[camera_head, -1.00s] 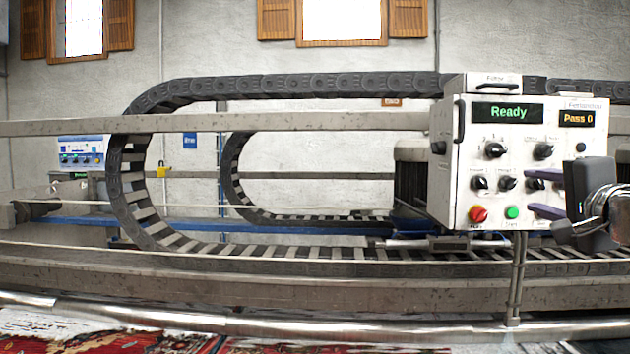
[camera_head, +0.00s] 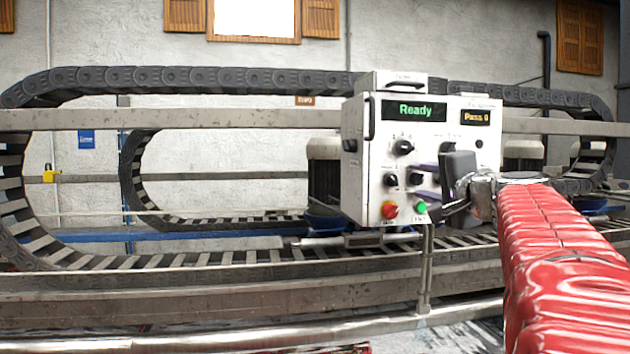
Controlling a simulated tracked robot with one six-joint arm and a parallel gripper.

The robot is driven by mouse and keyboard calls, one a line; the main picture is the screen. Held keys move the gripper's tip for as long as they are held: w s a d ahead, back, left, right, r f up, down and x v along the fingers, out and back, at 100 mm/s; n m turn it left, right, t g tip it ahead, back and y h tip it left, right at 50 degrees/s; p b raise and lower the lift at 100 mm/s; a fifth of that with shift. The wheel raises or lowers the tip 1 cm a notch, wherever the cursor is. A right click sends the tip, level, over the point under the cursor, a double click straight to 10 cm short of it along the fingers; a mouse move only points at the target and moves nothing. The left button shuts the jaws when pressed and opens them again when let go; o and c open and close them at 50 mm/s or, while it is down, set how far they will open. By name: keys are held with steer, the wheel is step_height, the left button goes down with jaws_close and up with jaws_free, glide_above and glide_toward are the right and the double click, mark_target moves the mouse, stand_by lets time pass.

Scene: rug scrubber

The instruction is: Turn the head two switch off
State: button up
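The white control box (camera_head: 372,190) stands right of centre, with a green "Ready" display (camera_head: 414,111) and an orange "Pass" display (camera_head: 482,117). Its face has several black rotary switches: an upper left switch (camera_head: 403,147), an upper right switch (camera_head: 447,146) partly covered by my arm's end, a lower left switch (camera_head: 390,180) and a switch beside it (camera_head: 415,179). The labels are too small to read, so I cannot tell which is head two. My gripper (camera_head: 424,181) is in front of the lower right part of the face. Its purple fingers are apart, and I see nothing held between them.
A red emergency button (camera_head: 389,210) and a green button (camera_head: 420,207) sit low on the box, just below my gripper. A long metal rail (camera_head: 220,118) and a black cable chain (camera_head: 200,78) run along the machine. A metal post (camera_head: 427,265) stands below the box.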

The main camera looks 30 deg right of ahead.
jaws_close()
steer(key=shift+d, duration=0.15)
steer(key=shift+f, duration=0.1)
